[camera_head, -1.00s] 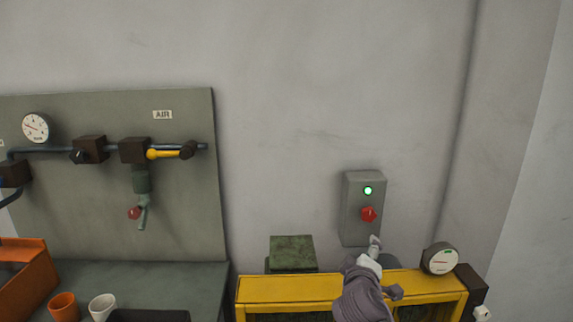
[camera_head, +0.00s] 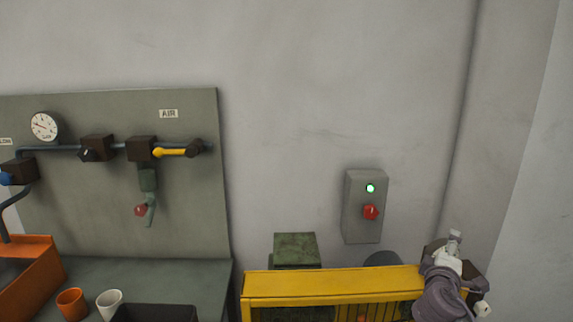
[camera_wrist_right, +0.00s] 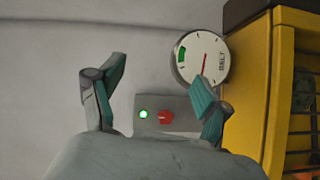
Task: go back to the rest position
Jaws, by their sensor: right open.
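My right gripper (camera_head: 454,240) is at the lower right of the head view, in front of the right end of the yellow guard frame (camera_head: 335,283). It also shows in the right wrist view (camera_wrist_right: 158,100), with its two fingers spread wide and nothing between them. The grey switch box (camera_head: 362,232) with a lit green lamp (camera_head: 370,188) and a red knob (camera_head: 371,212) is on the wall, to the left of the gripper and apart from it. My left gripper is not in view.
A round belt gauge (camera_wrist_right: 203,58) is beside the yellow frame, mostly hidden behind my right arm in the head view. At the left, an air panel (camera_head: 100,220) with pipes stands behind a bench with cups (camera_head: 110,302) and an orange box (camera_head: 32,280). The wall above is clear.

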